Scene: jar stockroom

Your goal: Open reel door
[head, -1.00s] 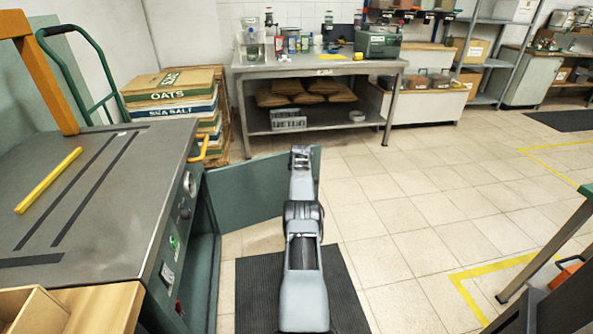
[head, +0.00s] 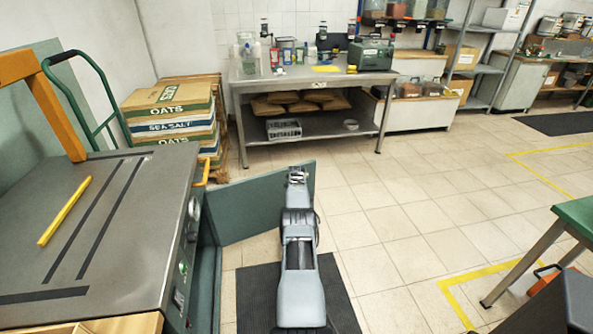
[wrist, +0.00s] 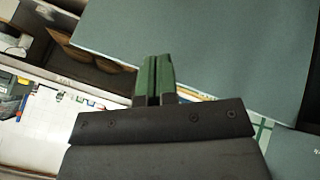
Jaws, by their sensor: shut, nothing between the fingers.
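The teal reel door (head: 262,203) stands swung out from the front of the grey-topped machine (head: 125,230), leaving a gap beside the machine's front face. My gripper (head: 297,175) is at the door's free right end in the head view; whether it touches the door is unclear. In the wrist view, my gripper's green fingertips (wrist: 153,80) are together with nothing between them. A large teal panel (wrist: 215,50), apparently the door, fills the upper right there, close to the fingers.
A steel bench (head: 310,80) with bottles and sacks stands ahead. Stacked oats and sea salt boxes (head: 175,112) stand behind the machine. A green-topped table (head: 578,215) is at the right. Tiled floor (head: 410,200) between is clear. A dark mat (head: 255,295) lies below my arm.

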